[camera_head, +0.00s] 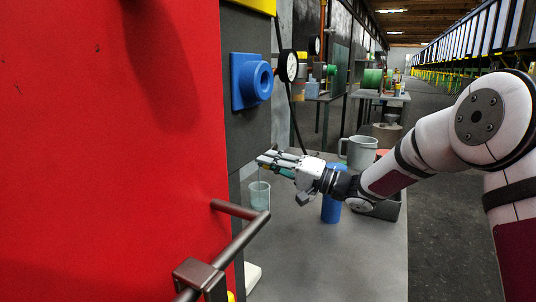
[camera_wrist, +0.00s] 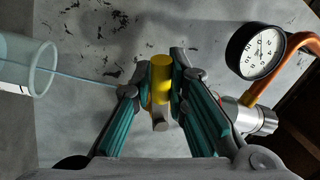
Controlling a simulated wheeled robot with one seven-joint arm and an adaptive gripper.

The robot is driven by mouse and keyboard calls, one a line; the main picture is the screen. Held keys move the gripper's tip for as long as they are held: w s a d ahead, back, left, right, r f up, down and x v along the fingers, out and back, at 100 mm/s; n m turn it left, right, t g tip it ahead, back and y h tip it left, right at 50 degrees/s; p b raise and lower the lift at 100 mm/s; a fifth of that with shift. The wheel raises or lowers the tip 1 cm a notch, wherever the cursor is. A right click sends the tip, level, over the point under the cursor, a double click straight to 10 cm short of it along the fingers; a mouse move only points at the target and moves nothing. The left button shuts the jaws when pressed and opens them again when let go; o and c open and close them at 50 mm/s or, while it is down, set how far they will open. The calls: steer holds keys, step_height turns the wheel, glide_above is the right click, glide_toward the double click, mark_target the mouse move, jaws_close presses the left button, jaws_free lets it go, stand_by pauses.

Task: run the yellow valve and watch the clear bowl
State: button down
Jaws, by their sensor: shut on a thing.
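The yellow valve (camera_wrist: 160,72) shows in the wrist view as a short yellow cylinder between my fingertips. My gripper (camera_wrist: 160,90) is shut on it, with one teal-padded finger at each side. In the head view my gripper (camera_head: 266,160) reaches left to the grey panel and hides the valve. The clear bowl (camera_head: 260,195) looks like a small pale glass cup below my fingertips. It also shows at the left edge of the wrist view (camera_wrist: 42,68), partly cut off. A thin pale-blue stream runs between its mouth and the valve area. The level inside is unclear.
A dial gauge (camera_wrist: 257,52) on a copper pipe (camera_wrist: 282,62) is beside the valve. A blue fitting (camera_head: 252,80) sits above. A red door (camera_head: 110,150) with a dark handle (camera_head: 240,240) stands close left. A grey mug (camera_head: 358,152) and blue cylinder (camera_head: 331,208) are near my arm.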

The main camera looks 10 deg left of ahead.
steer(key=c, duration=1.6)
jaws_free()
steer(key=shift+d, duration=0.1)
steer(key=v, duration=1.1)
steer(key=shift+s+d+f, duration=0.1)
steer(key=shift+d, duration=0.3)
